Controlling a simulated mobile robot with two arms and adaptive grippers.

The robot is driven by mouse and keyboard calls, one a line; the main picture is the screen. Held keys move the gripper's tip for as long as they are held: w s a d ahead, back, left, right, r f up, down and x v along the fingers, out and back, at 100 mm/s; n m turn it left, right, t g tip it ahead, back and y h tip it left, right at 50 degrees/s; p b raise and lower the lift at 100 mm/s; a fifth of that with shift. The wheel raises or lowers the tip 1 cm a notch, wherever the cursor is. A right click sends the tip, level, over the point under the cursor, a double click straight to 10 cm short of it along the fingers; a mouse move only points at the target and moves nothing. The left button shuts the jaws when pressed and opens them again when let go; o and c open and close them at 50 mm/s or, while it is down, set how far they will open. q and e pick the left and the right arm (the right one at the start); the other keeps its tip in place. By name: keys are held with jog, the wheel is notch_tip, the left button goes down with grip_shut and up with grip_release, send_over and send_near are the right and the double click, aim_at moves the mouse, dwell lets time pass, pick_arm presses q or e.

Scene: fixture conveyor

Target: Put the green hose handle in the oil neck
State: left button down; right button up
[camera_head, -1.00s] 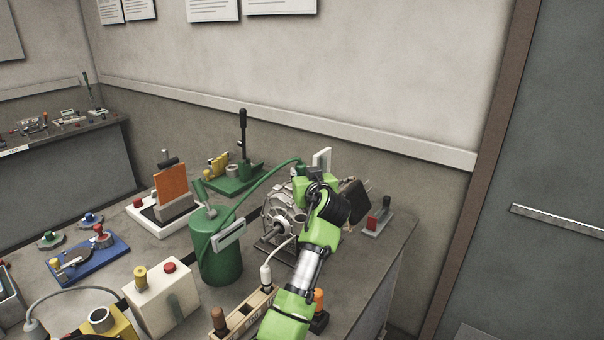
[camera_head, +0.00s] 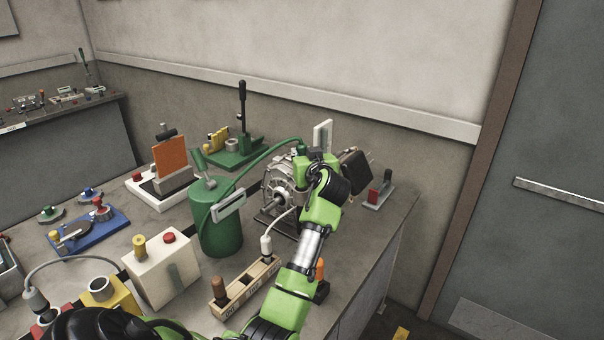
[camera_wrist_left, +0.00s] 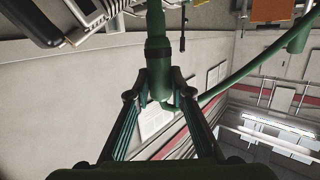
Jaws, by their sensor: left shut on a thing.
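My left gripper (camera_head: 310,158) is shut on the green hose handle (camera_wrist_left: 156,50), as the left wrist view (camera_wrist_left: 158,95) shows. The top of the handle also shows in the head view (camera_head: 302,146), above the grey engine (camera_head: 277,187). The green hose (camera_head: 262,162) arcs from the handle down to the green oil can (camera_head: 221,236) on the left. In the wrist view, the handle's far end runs off the top edge. The oil neck is hidden behind my gripper and arm, so I cannot tell whether the handle touches it. My right gripper is not in view.
A white upright plate (camera_head: 322,134) stands behind the gripper, and a dark box (camera_head: 354,168) is just right. A wooden block with a white-capped plug (camera_head: 267,244) lies in front of the engine. A red-handled clamp (camera_head: 377,190) stands near the table's right edge.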

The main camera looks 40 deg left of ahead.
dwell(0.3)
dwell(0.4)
pick_arm(q)
jog(key=shift+f+b, duration=2.2)
jog(key=shift+f, duration=0.4)
jog(key=shift+s+f+b, duration=0.1)
jog(key=shift+f+b, duration=0.3)
jog(key=shift+f, duration=0.05)
jog(key=c, duration=1.7)
grip_release()
jog(key=v, duration=1.2)
